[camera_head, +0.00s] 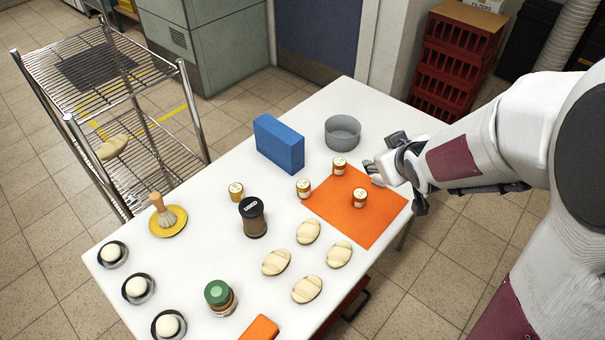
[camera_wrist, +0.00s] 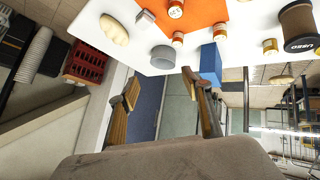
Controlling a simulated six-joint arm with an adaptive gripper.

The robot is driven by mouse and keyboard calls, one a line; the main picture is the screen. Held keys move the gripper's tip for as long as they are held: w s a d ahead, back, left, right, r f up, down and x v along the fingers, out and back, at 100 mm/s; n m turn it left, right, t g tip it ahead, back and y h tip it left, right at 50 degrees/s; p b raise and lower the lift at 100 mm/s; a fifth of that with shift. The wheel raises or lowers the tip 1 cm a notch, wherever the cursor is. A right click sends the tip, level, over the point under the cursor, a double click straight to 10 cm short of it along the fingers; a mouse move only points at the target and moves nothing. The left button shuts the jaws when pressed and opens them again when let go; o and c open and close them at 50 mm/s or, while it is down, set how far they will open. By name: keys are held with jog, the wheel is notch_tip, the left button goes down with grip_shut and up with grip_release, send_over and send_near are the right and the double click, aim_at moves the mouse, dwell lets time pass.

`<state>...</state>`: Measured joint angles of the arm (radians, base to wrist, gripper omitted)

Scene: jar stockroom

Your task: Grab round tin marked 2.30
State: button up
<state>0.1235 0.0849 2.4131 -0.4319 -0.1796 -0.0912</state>
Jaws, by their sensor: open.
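A blue block (camera_head: 279,144) and grey bowl (camera_head: 342,132) stand behind the tins. A dark-lidded jar (camera_head: 253,217), green-lidded jar (camera_head: 219,297) and several oval loaves (camera_head: 308,231) stand in front and left. A wire rack (camera_head: 110,75) stands left of the table.

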jog(key=w+a+f+n+t+y, duration=0.1)
jog(key=w+a+f+n+y, duration=0.3)
jog(key=f, duration=0.6)
jog(key=y, duration=0.3)
send_near(306, 187)
jog(key=shift+w+d+r, duration=0.1)
jog(key=shift+d+r, duration=0.05)
jog(key=shift+d, duration=0.9)
jog(key=shift+s+a+f+t+y, duration=0.3)
jog(key=shift+s+a+f+y, duration=0.1)
jog(key=shift+a+f+y, duration=0.25)
jog(key=shift+w+r, duration=0.1)
jog(key=shift+x, duration=3.35)
jog(key=shift+w, duration=0.1)
jog(key=shift+x, duration=2.45)
jog(key=c, duration=1.2)
